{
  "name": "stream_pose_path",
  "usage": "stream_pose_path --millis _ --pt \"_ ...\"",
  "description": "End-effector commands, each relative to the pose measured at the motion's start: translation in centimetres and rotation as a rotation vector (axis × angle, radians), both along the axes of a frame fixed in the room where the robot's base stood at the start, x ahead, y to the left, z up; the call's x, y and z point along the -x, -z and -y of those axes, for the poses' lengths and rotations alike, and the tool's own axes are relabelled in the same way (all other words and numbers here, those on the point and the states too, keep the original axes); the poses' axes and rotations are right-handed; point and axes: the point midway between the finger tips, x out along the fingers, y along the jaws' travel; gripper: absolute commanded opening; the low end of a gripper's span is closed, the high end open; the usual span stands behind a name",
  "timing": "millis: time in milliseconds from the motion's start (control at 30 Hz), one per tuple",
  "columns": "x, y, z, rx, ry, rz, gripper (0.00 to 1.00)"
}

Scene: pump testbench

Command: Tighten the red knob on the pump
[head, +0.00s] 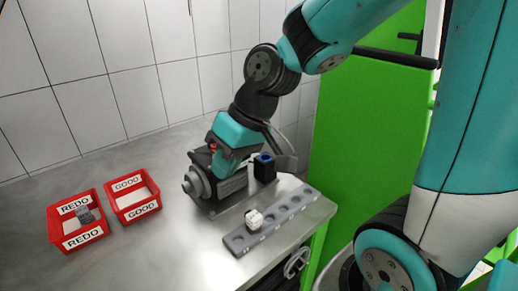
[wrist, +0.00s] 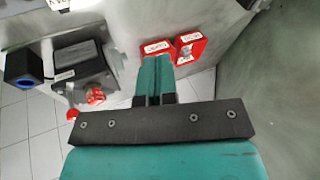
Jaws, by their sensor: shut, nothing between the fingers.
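The pump (head: 204,187) stands on the metal bench as a grey and dark machine, partly hidden behind my gripper. Its red knob (wrist: 95,96) shows in the wrist view, left of my fingers, with a gap between them in the picture. A bit of red also shows at the pump's top in the head view (head: 212,147). My gripper (wrist: 154,60) is shut and empty, its teal fingers pressed together. In the head view my gripper (head: 221,172) points down, in front of or over the pump; its exact height and any contact are unclear.
Red bins marked REDO (head: 84,236) and GOOD (head: 137,210) stand left; REDO holds a grey part. A black block with a blue ring (head: 264,168) stands right of the pump. A grey rack (head: 290,209) holding a white part lies in front.

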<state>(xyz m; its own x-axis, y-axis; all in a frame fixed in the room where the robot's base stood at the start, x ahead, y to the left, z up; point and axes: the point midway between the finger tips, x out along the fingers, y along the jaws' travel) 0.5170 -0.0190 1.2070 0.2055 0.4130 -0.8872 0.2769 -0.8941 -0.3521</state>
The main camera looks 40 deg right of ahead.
Motion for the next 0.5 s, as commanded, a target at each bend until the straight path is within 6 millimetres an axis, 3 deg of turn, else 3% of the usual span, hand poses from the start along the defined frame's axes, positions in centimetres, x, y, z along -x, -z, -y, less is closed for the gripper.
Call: stream_pose_path --millis 33,100,200,300,400,500 --pt "-2.3 0.5 3.1 -0.020 0.108 0.008 0.00" --pt "-4.9 1.3 7.3 -0.044 0.240 0.038 0.00" --pt "-7.2 2.7 13.4 -0.065 0.407 0.081 0.00" --pt "-8.0 3.8 18.3 -0.077 0.533 0.118 0.00" --pt "-8.2 4.6 21.4 -0.081 0.612 0.141 0.00" --pt "-8.3 5.1 22.7 -0.082 0.646 0.152 0.00"
